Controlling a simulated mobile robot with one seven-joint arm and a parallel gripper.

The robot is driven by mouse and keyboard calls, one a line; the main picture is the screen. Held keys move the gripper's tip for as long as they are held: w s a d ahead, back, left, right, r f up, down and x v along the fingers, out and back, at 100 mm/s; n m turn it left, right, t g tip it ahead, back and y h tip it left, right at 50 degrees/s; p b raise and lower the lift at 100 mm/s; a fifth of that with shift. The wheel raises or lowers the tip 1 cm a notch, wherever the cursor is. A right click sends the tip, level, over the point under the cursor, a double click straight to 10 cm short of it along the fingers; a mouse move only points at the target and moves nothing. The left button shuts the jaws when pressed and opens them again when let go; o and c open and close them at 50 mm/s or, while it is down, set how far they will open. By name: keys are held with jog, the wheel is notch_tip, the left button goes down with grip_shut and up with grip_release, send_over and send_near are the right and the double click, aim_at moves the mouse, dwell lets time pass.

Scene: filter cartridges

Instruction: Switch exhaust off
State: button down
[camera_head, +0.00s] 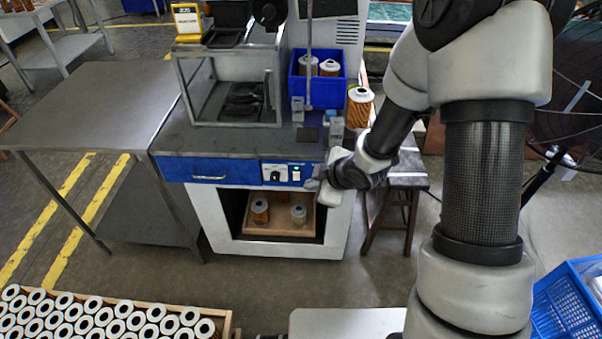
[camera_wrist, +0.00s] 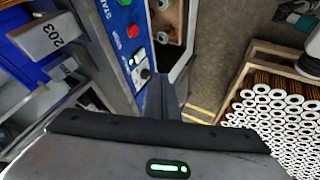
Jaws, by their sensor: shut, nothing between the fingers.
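The control panel (camera_head: 288,173) is on the blue front of the workstation. In the head view it carries a dark rotary knob (camera_head: 275,175) and a small green-lit switch (camera_head: 296,172). In the wrist view the panel shows a black knob (camera_wrist: 145,74), a red button (camera_wrist: 133,31) and part of a green button (camera_wrist: 125,3) at the top edge. No exhaust label is readable. My gripper (camera_head: 314,185) is just right of the panel in the head view. In the wrist view my gripper's dark fingers (camera_wrist: 162,88) are together, empty, close to the knob; contact cannot be told.
A blue bin (camera_head: 318,88) with filter cartridges stands on the worktop. A lone cartridge (camera_head: 359,107) stands right of it.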

jog(key=shift+f, duration=0.1)
jog(key=b, duration=0.1)
send_near(294, 176)
jog(key=shift+s+f+x, duration=0.1)
jog(key=shift+s+x, duration=0.05)
jog(key=shift+x, duration=0.8)
jog(key=shift+s+f+x, duration=0.1)
jog(key=shift+x, duration=0.85)
jog(key=shift+s+f+x, duration=0.1)
jog(key=shift+s+x, duration=0.05)
jog(key=shift+x, duration=0.85)
jog(key=shift+d, duration=0.1)
jog(key=shift+w+r, duration=0.15)
jog(key=shift+w, duration=0.15)
jog(key=shift+r, duration=0.2)
